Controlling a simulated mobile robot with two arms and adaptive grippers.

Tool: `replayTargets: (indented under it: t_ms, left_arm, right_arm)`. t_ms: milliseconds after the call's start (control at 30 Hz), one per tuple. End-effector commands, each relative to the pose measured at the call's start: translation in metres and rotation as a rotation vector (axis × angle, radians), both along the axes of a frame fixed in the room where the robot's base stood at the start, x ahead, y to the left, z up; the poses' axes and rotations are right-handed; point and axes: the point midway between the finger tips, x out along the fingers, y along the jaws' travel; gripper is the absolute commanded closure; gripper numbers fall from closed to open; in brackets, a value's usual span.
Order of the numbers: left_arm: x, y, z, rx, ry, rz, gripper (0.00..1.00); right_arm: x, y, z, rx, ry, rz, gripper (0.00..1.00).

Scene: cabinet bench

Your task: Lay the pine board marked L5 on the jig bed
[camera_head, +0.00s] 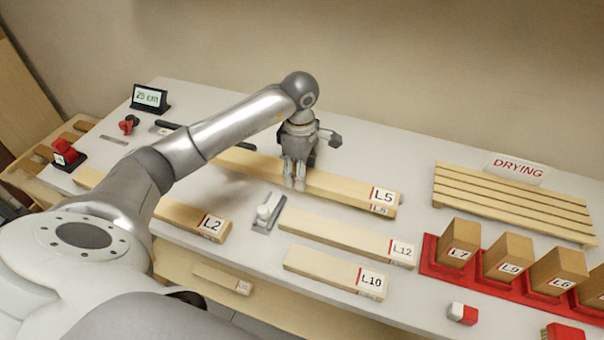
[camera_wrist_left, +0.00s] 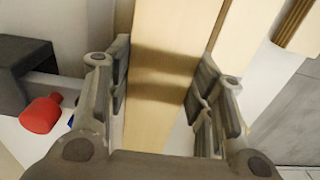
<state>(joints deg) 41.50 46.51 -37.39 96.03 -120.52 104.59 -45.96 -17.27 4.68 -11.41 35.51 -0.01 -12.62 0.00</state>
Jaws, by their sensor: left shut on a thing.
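The pine board marked L5 (camera_head: 345,188) is a long pale board lying lengthwise across the middle of the bench, its label at the right end. Another label shows just below it on the same end. My left gripper (camera_head: 296,182) is shut on the L5 board from above, partway along its length. In the left wrist view the board (camera_wrist_left: 165,60) runs between the two fingers (camera_wrist_left: 165,110). I cannot tell whether it touches the bench. The jig bed cannot be clearly made out. My right gripper is not in view.
Boards L2 (camera_head: 196,219), L12 (camera_head: 348,236) and L10 (camera_head: 335,273) lie nearer. A grey tool (camera_head: 265,213) stands between them. A slatted DRYING rack (camera_head: 510,200) is at right, above a red holder (camera_head: 428,257) with labelled blocks. A 25 cm sign (camera_head: 149,98) stands far left.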

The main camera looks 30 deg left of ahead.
Motion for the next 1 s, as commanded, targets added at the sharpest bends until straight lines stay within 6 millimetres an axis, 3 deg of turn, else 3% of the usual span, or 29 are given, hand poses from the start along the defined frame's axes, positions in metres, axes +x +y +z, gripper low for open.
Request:
replayTargets:
  t_ms: [367,600,967,1000]
  left_arm:
    - [0.022,0.007,-0.027,-0.001,-0.001,0.001,0.94]
    - [0.021,0.007,-0.054,-0.001,-0.002,0.0,0.94]
    - [0.022,0.007,-0.06,0.001,-0.005,0.0,0.94]
    - [0.021,0.007,-0.059,0.001,-0.003,0.0,0.47]
  right_arm:
    - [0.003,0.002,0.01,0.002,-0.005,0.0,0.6]
    - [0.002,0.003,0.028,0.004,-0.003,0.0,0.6]
    - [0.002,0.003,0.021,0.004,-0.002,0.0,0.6]
    - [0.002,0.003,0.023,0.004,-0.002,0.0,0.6]
